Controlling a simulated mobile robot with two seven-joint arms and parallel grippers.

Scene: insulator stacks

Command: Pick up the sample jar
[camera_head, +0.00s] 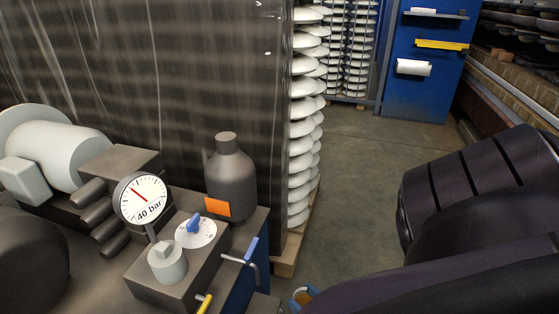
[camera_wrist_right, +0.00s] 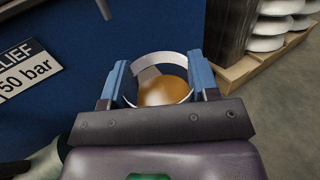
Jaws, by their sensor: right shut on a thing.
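The sample jar (camera_wrist_right: 163,92) shows in the right wrist view as a round, pale-rimmed vessel with amber contents. My right gripper (camera_wrist_right: 158,80) is shut on it, with one blue finger on each side of the jar. In the head view my right gripper (camera_head: 302,296) shows only partly at the bottom edge, with a bit of the amber jar (camera_head: 304,297) between its fingers. The rest of the jar there is cut off by the frame and my arm. My left gripper is not in view.
A machine with a 40 bar gauge (camera_head: 141,199), a blue-handled dial (camera_head: 196,230) and a dark bottle-shaped vessel (camera_head: 231,180) stands left of the gripper. A blue panel (camera_wrist_right: 150,25) is close to the jar. White insulator stacks (camera_head: 301,140) stand on a pallet behind.

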